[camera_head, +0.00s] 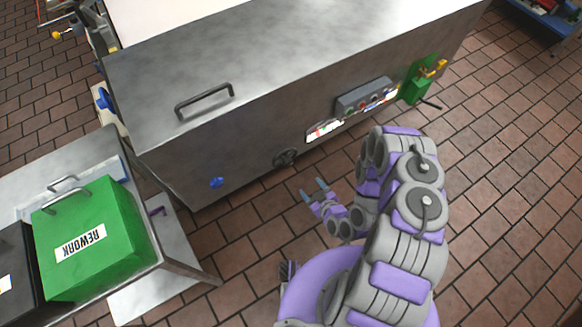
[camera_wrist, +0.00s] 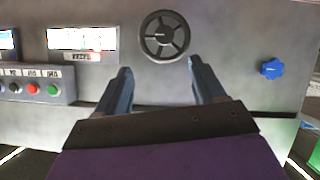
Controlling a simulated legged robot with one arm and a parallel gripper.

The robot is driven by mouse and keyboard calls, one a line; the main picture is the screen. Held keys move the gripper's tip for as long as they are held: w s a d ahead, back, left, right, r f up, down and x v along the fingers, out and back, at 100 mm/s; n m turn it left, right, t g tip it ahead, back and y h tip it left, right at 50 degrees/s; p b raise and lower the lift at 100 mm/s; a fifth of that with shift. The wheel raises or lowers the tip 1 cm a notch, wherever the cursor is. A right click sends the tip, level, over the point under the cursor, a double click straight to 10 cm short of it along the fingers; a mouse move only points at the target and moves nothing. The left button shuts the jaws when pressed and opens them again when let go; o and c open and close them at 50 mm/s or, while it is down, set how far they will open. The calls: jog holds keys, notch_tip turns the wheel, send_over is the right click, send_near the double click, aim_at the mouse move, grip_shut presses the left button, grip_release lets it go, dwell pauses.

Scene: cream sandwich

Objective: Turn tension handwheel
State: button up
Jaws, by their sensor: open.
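The handwheel (camera_head: 285,158) is a dark round wheel with spokes on the front face of the steel machine (camera_head: 220,140). In the wrist view the handwheel (camera_wrist: 165,50) is upright on the panel, just above and beyond the fingertips. My gripper (camera_head: 314,190) is open and empty, in front of the machine and apart from the wheel. In the wrist view its two fingers (camera_wrist: 160,75) are spread, pointing at the panel below the wheel. Nothing hides the wheel.
A blue knob (camera_wrist: 271,68) is right of the wheel in the wrist view. A button box (camera_head: 365,97) and a green box (camera_head: 418,80) with a yellow handle are on the machine. A green REWORK bin (camera_head: 120,235) stands on a steel table at left. Tiled floor is clear around me.

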jog(key=b, duration=0.4)
send_near(290, 165)
jog(key=shift+t, duration=0.3)
jog(key=x, duration=0.9)
jog(key=shift+a+f, duration=0.15)
jog(key=shift+a, duration=0.1)
jog(key=c, duration=1.1)
jog(key=shift+o, duration=0.2)
jog(key=shift+p, duration=0.3)
jog(key=shift+m+y, duration=0.3)
